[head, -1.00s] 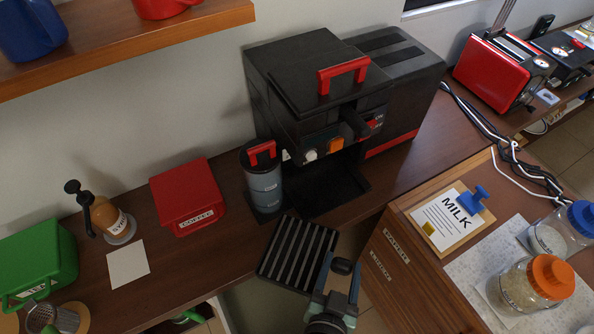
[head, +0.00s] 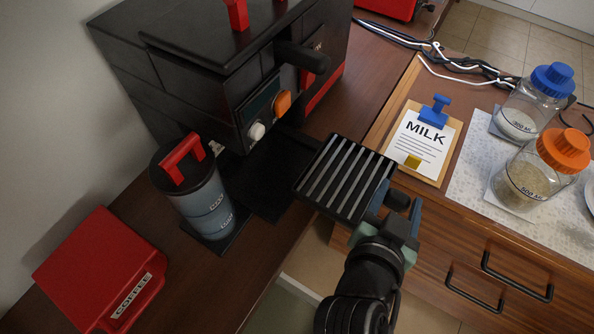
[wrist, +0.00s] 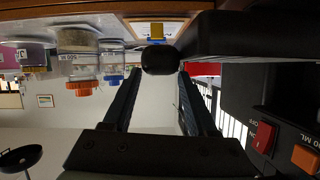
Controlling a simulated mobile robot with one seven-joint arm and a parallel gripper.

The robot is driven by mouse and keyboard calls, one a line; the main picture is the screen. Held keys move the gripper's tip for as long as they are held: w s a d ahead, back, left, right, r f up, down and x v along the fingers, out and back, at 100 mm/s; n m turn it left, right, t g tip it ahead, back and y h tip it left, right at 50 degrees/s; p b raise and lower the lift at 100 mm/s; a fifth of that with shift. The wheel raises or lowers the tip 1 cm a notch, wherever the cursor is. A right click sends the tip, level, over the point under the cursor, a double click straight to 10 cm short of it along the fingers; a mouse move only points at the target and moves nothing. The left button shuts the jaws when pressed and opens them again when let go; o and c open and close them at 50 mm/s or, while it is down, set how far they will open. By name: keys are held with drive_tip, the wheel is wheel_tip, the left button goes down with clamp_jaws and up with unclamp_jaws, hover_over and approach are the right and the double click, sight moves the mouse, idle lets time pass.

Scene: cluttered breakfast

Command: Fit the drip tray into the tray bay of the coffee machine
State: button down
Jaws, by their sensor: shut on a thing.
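The black coffee machine (head: 185,75) stands on the counter at upper left in the head view. Its dark tray bay (head: 262,178) is low at the front, below the knobs. The drip tray (head: 345,178), black with pale slats, is in front of the bay, to its right in the picture. My gripper (head: 398,212) is shut on the tray's dark knob-like handle (wrist: 158,60), seen between the fingers in the wrist view. The tray also shows there as a dark slab (wrist: 245,35). I cannot tell the exact gap between tray and bay.
A grey canister with a red handle (head: 205,200) stands left of the bay. A red coffee box (head: 100,275) is at lower left. The milk clipboard (head: 422,140), a blue-lidded jar (head: 530,105) and an orange-lidded jar (head: 540,170) are on the right.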

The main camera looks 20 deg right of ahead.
sight(314, 161)
drive_tip(key=w+a, duration=0.3)
drive_tip(key=w, duration=0.1)
drive_tip(key=w+a, duration=0.3)
drive_tip(key=w, duration=0.1)
drive_tip(key=w+a, duration=0.3)
drive_tip(key=w, duration=0.1)
drive_tip(key=shift+a+r, duration=0.1)
drive_tip(key=shift+a, duration=0.1)
wheel_tip(314, 161, down, 2)
drive_tip(key=shift+w+a+f+b, duration=0.1)
drive_tip(key=shift+w+f+b, duration=0.05)
drive_tip(key=shift+b, duration=0.2)
wheel_tip(314, 161, down, 4)
drive_tip(key=shift+f+b, duration=0.25)
drive_tip(key=shift+b, duration=0.15)
drive_tip(key=shift+w+a+f, duration=0.15)
drive_tip(key=shift+f, duration=0.05)
drive_tip(key=shift+f, duration=0.15)
drive_tip(key=shift+c, duration=1)
unclamp_jaws()
